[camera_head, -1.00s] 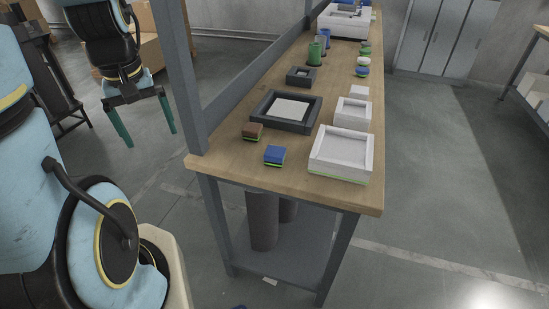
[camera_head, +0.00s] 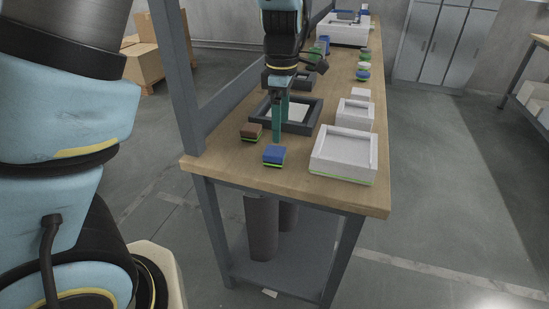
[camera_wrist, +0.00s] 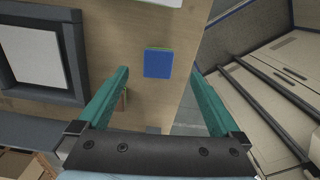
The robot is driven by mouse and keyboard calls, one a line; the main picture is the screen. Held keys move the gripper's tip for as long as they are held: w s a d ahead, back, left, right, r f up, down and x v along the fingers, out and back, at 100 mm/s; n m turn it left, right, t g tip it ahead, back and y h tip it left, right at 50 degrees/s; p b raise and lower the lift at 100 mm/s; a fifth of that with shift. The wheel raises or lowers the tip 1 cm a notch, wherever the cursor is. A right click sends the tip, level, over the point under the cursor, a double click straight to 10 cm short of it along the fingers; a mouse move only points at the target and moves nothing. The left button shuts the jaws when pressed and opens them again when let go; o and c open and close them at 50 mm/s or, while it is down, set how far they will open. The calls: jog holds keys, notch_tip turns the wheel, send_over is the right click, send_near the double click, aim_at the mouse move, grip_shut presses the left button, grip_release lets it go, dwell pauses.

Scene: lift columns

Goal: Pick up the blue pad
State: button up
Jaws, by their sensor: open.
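The blue pad (camera_head: 274,153) is a small square block with a green lower edge, lying near the front end of the wooden table. In the wrist view the blue pad (camera_wrist: 158,63) lies ahead of my gripper (camera_wrist: 162,84), between the lines of its two green fingers. My gripper (camera_head: 280,138) is open and empty. In the head view its fingers hang close behind and above the pad, apart from it as far as I can tell.
A brown pad (camera_head: 251,131) sits left of the blue pad. A dark square tray (camera_head: 316,113) is behind it, and a white tray (camera_head: 343,166) stands to the right. A grey post (camera_head: 177,75) rises at the table's left edge. Bare wood lies around the blue pad.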

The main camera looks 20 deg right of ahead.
aim_at(278, 151)
notch_tip(278, 151, down, 4)
jog(key=shift+f, duration=0.2)
jog(key=shift+w+a+f+p, duration=0.15)
jog(key=shift+f+p, duration=0.35)
jog(key=shift+f, duration=0.85)
jog(key=shift+w+a+f+p, duration=0.15)
jog(key=shift+f+p, duration=0.3)
jog(key=shift+f, duration=0.9)
jog(key=shift+d, duration=0.1)
jog(key=shift+c, duration=0.4)
jog(key=c, duration=1.3)
jog(key=shift+r, duration=0.2)
